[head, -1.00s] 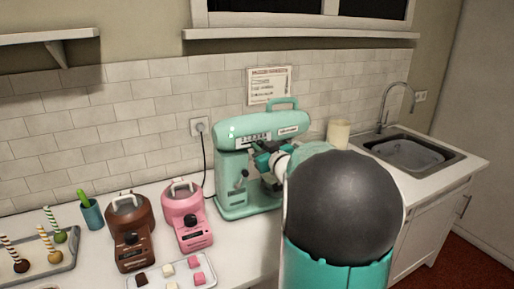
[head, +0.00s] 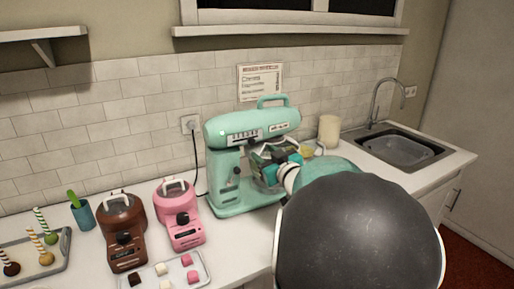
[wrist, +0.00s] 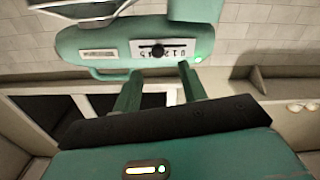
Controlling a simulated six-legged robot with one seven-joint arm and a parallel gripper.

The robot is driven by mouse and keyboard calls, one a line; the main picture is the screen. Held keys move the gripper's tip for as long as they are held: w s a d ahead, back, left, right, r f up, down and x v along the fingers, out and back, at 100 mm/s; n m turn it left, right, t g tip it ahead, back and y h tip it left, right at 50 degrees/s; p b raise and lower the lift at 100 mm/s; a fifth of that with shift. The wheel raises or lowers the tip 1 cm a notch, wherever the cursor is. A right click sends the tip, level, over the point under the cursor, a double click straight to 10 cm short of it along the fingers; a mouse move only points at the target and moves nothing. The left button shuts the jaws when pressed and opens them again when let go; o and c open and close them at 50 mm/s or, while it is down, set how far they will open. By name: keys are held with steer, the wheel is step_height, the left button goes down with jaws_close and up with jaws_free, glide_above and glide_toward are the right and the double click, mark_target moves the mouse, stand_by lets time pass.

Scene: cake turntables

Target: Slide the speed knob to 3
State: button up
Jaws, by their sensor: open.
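The mint green mixer (head: 222,178) stands on the counter in the middle of the head view. A pale strip with marks (head: 243,136) runs along its head; I cannot make out the knob there. In the wrist view the mixer's head (wrist: 85,42) lies beyond my fingers, with a numbered scale (wrist: 183,50) and a small dark knob (wrist: 157,51) over it. I cannot tell surely which number the knob marks. My gripper (wrist: 158,82) is open and empty, its two green fingers apart, pointing toward the scale without visibly touching the knob. In the head view my arm partly hides the mixer's right side.
A brown machine (head: 122,222) and a pink machine (head: 180,212) stand left of the mixer, behind a tray of small cubes (head: 205,266). A cream canister (head: 329,130) and the sink (head: 402,150) are to the right. A cord (head: 195,160) hangs from the wall socket.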

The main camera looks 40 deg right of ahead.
steer(key=v, duration=0.5)
steer(key=shift+s, duration=0.1)
stand_by(0.3)
